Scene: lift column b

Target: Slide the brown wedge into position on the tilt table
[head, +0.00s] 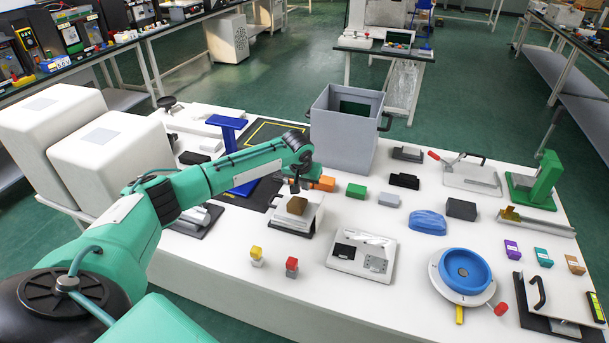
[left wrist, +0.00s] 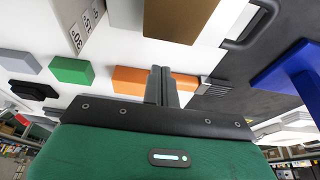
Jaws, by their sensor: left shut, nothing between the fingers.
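The brown wedge (head: 297,205) sits on the white plate of the tilt table (head: 312,218) near the middle of the bench. In the left wrist view the wedge (left wrist: 185,18) is a brown face cut off by the top edge. My left gripper (head: 296,186) is just above and behind the wedge in the head view. Its fingers (left wrist: 161,85) are shut with nothing between them. I see a small gap in the wrist view between the fingertips and the wedge, but cannot tell the depth. The right gripper is not in view.
An orange block (head: 324,184) lies close behind the gripper, with a green block (head: 356,191) to its right. A blue stand (head: 240,180) is to the left, and a grey bin (head: 345,125) stands behind. A white fixture (head: 362,254) is at front right.

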